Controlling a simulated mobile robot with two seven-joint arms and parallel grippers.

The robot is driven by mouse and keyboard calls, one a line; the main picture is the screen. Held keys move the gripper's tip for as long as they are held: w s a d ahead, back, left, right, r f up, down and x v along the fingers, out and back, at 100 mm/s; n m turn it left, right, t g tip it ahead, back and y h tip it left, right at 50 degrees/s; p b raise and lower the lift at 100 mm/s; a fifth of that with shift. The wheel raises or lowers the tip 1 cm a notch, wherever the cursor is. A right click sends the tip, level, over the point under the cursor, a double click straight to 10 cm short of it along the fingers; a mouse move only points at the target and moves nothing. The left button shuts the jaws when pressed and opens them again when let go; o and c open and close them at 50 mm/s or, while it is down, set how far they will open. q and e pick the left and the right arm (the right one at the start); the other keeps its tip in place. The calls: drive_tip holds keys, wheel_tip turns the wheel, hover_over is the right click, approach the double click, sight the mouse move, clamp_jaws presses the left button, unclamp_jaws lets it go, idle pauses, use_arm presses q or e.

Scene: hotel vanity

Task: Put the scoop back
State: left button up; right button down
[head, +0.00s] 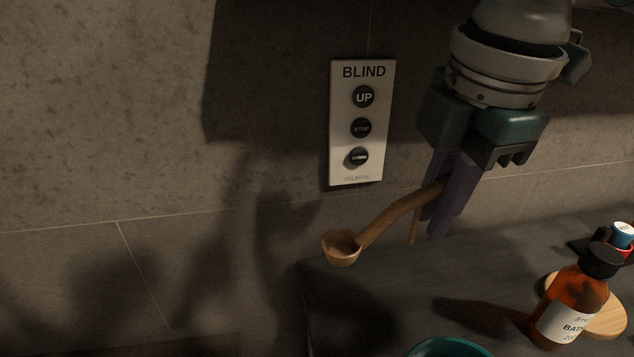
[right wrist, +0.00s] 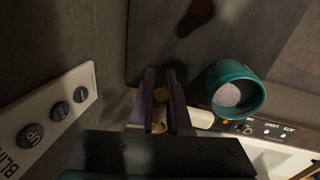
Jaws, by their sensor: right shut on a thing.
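My right gripper (head: 440,215) is shut on the handle of the wooden scoop (head: 400,212) and holds it in the air near the wall, above the edge of the dark counter. The scoop's round bowl (head: 342,248) points down and left, tilted. In the right wrist view, my right gripper (right wrist: 160,80) shows the scoop (right wrist: 160,95) as a small piece of wood between its fingers. A teal cup (right wrist: 249,80) with pale, grainy contents stands to the right there; only its rim (head: 450,346) shows at the head view's bottom edge. My left gripper is not in view.
An amber bottle with a black cap (head: 602,261) stands at the right on the counter (head: 370,300), beside a round wooden piece (head: 610,312). A red container with a blue cap (head: 622,236) is behind. A blind control panel (head: 361,120) is on the wall, left of my gripper.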

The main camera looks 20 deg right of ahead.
drive_tip(key=f+b, duration=0.1)
drive_tip(key=f, duration=0.2)
drive_tip(key=f+b, duration=0.1)
drive_tip(key=f, duration=0.3)
drive_tip(key=w+f+b, duration=0.1)
drive_tip(key=f+b, duration=0.1)
drive_tip(key=f, duration=0.2)
drive_tip(key=shift+d, duration=0.15)
drive_tip(key=shift+w+f, duration=0.2)
drive_tip(key=shift+f, duration=0.15)
drive_tip(key=shift+r, duration=0.1)
drive_tip(key=c, duration=0.9)
unclamp_jaws()
drive_tip(key=shift+o, duration=0.2)
